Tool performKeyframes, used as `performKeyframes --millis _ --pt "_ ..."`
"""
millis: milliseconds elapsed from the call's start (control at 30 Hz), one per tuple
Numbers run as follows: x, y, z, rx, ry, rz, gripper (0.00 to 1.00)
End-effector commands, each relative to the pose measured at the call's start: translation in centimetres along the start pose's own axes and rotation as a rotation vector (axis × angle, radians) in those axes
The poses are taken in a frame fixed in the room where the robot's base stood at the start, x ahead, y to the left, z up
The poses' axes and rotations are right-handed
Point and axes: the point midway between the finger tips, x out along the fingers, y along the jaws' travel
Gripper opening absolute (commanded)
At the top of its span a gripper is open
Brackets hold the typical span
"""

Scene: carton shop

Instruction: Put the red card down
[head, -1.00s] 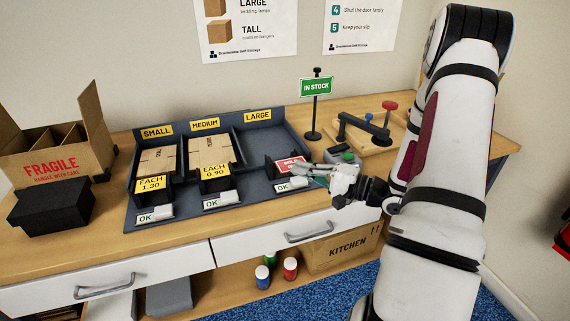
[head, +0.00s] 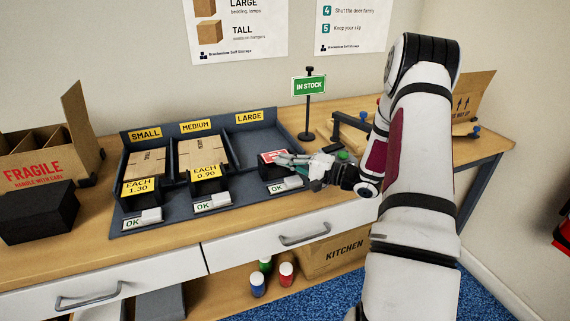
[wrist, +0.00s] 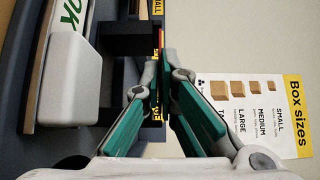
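The red card (head: 272,156) with white lettering is at the front of the LARGE bay of the dark sorting rack (head: 237,176), over that bay's black holder. My gripper (head: 286,160) reaches it from the right, with its fingertips at the card. In the wrist view my gripper (wrist: 160,82) has its two green-padded fingers nearly together. A thin red edge of the card (wrist: 163,42) shows between the tips, so the fingers look shut on it. Whether the card touches the holder is hidden.
The SMALL and MEDIUM bays hold flat cartons (head: 202,154) behind yellow price cards (head: 207,172). White OK tags (head: 212,206) line the rack's front. A green IN STOCK sign (head: 309,86) stands behind my gripper. A FRAGILE box (head: 40,173) and a black box (head: 38,222) are at left.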

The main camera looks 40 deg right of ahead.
Motion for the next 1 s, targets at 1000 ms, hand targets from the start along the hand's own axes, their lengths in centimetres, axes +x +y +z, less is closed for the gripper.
performKeyframes --millis 1000 --pt "-0.03 -0.03 0.00 -0.003 0.000 0.000 0.25"
